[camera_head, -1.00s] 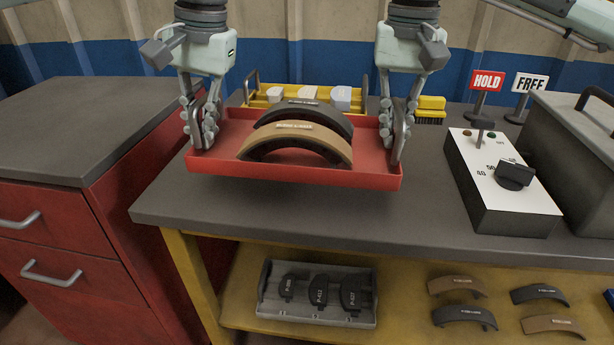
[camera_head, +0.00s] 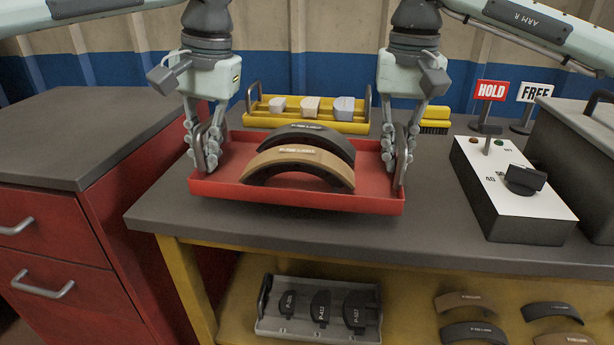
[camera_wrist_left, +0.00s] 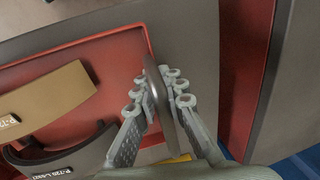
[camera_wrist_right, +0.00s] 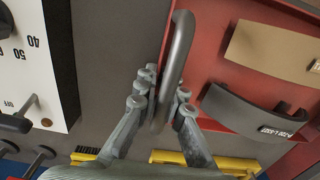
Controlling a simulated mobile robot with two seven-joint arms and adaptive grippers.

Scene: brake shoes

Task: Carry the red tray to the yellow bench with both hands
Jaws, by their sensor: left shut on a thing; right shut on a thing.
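The red tray (camera_head: 290,197) is level at the yellow-legged bench's grey top (camera_head: 420,232), near its front left. I cannot tell whether it touches the top. A tan brake shoe (camera_head: 298,165) and a black brake shoe (camera_head: 315,137) stand in it. My left gripper (camera_head: 208,160) is shut on the tray's left handle, which shows in the left wrist view (camera_wrist_left: 160,92). My right gripper (camera_head: 398,158) is shut on the right handle, which shows in the right wrist view (camera_wrist_right: 172,75).
A yellow tray (camera_head: 300,118) with several pale blocks stands behind, with a brush (camera_head: 435,120) beside it. A control box (camera_head: 510,195) and HOLD (camera_head: 491,90) and FREE (camera_head: 534,92) signs stand right. A red cabinet (camera_head: 60,240) is left. A grey tray (camera_head: 318,312) and loose shoes lie below.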

